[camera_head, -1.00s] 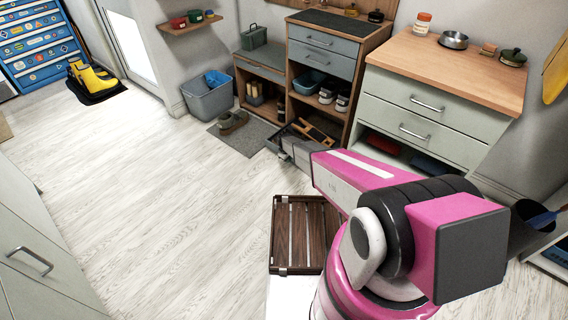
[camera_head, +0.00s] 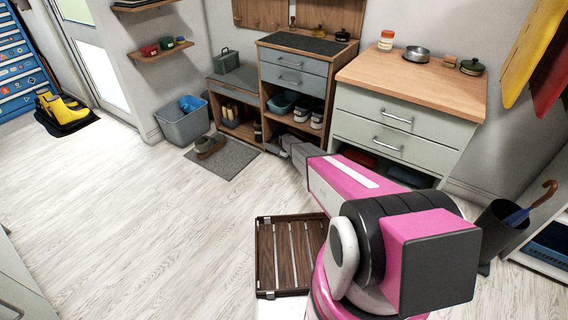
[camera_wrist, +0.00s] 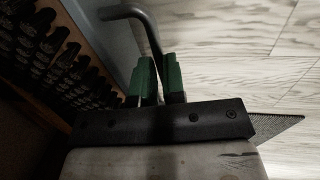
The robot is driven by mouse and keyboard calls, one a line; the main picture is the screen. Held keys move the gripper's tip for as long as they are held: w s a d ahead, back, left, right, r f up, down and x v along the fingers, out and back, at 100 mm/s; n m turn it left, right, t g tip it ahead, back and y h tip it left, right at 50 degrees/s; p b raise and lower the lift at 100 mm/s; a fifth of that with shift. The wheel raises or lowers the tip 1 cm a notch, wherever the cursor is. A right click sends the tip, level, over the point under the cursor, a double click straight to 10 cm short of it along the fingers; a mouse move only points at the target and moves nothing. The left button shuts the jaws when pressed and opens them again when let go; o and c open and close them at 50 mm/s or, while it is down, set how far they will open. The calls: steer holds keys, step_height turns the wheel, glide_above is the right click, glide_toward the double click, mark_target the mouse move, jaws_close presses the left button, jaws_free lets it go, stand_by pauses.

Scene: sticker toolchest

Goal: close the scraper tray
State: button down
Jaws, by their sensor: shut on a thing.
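The scraper tray is at the bottom of the low wooden shelf unit (camera_head: 262,90); in the head view my forearm and gripper (camera_head: 275,143) cover the place, and I cannot make out the tray there. In the wrist view a grey-blue front panel (camera_wrist: 112,48) stands at the upper left, with a bent dark bar handle (camera_wrist: 150,35) on it. The green fingers of my gripper (camera_wrist: 160,82) are closed around the lower part of this handle. Dark patterned items (camera_wrist: 45,60) lie behind a brown edge at the left; they are too dim to name.
A grey mat (camera_head: 222,160) with shoes lies left of my gripper. A wooden slatted rack (camera_head: 288,255) lies on the floor in front. A pale drawer cabinet (camera_head: 400,120) stands to the right.

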steer(key=shift+w+d, duration=0.45)
steer(key=shift+w, duration=0.15)
steer(key=c, duration=1.2)
jaws_free()
steer(key=shift+w+d, duration=0.1)
steer(key=shift+r, duration=0.15)
step_height(320, 180, up, 10)
steer(key=s+a, duration=0.1)
steer(key=shift+s+a+r, duration=0.2)
steer(key=shift+s, duration=0.2)
